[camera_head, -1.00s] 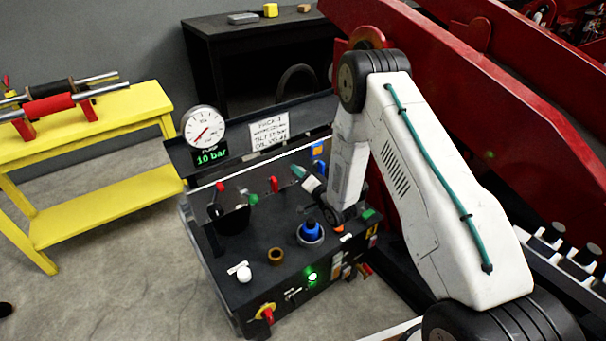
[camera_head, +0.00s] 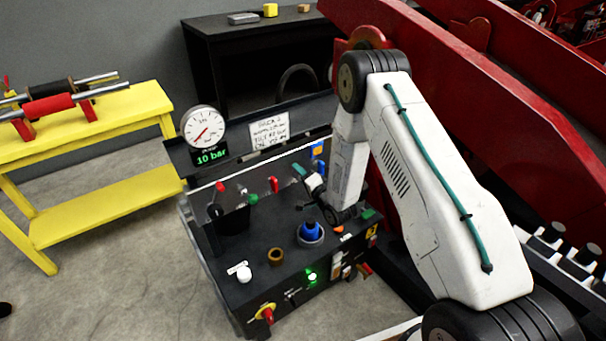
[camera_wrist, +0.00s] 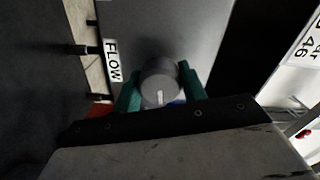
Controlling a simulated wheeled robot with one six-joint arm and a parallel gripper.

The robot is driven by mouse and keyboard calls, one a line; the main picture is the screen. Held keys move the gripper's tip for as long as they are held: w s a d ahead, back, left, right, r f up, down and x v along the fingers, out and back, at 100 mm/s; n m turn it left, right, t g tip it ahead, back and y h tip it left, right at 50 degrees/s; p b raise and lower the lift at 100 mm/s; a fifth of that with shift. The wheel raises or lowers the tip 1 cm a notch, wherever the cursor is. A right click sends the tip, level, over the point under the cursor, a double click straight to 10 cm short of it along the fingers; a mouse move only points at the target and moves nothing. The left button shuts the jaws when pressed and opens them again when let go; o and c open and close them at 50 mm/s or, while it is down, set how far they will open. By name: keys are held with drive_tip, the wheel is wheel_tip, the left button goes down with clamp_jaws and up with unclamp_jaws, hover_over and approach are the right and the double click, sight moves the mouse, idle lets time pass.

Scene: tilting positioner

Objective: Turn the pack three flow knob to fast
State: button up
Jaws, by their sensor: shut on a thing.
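A round dark grey flow knob (camera_wrist: 160,80) with a short white pointer line shows in the wrist view. The line lies at the knob's lower edge, toward my gripper. My gripper (camera_wrist: 163,88) is shut on the knob, with one green finger on each side. A white label reading FLOW (camera_wrist: 112,60) is on the panel to its left. I cannot see any slow or fast marks. In the head view, my gripper (camera_head: 300,172) is at the back right of the black console (camera_head: 262,240); the knob itself cannot be made out there.
A gauge (camera_head: 203,125) and a green display reading 10 bar (camera_head: 211,156) stand at the console's back left. A written sheet (camera_head: 268,131) is beside them. A large red beam (camera_head: 480,110) lies behind my arm.

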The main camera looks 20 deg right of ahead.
drive_tip(key=o, duration=1)
drive_tip(key=shift+d, duration=0.3)
drive_tip(key=shift+c, duration=0.2)
drive_tip(key=shift+a, duration=0.2)
drive_tip(key=shift+s+d, duration=0.15)
drive_tip(key=shift+s, duration=0.15)
drive_tip(key=v, duration=0.7)
